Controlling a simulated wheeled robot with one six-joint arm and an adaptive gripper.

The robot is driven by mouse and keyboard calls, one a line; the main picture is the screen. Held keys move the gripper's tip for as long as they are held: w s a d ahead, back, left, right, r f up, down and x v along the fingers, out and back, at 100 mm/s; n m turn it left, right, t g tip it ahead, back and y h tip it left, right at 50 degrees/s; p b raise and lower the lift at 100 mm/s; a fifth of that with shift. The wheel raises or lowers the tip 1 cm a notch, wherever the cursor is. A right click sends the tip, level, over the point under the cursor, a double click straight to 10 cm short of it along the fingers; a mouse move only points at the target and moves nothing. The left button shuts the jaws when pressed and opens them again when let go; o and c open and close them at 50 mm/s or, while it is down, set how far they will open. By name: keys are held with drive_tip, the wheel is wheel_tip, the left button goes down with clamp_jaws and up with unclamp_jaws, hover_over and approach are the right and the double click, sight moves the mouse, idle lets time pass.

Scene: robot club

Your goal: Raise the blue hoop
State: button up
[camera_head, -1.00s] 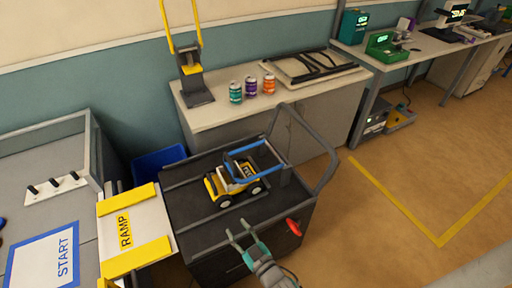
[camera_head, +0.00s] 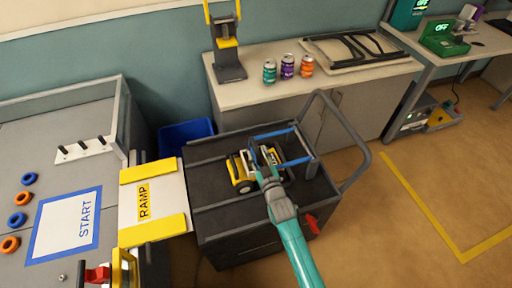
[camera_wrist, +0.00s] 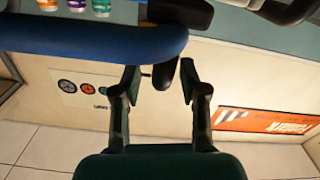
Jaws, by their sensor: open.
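A blue hoop (camera_head: 298,161), a U-shaped bar, sits on a small yellow and white wheeled vehicle (camera_head: 242,180) on the dark cart (camera_head: 225,222). In the wrist view a thick blue bar of the hoop (camera_wrist: 90,42) crosses the upper left, close to the camera. My gripper (camera_head: 262,150) is over the vehicle in the head view and hides part of it and of the hoop. In the wrist view my gripper (camera_wrist: 160,78) has its fingers apart, with the bar's end near the fingertips. I cannot tell whether they touch.
The cart has a grey push handle (camera_head: 365,150) and a red lever (camera_head: 311,222). A ramp (camera_head: 152,203) joins it to the start table. Several cans stand on the bench (camera_head: 240,97) behind. A blue bin (camera_head: 187,133) stands behind the cart. Floor is clear at right.

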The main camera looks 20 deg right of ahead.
drive_tip(key=shift+w, duration=1.7)
drive_tip(key=shift+c, duration=0.2)
clamp_jaws()
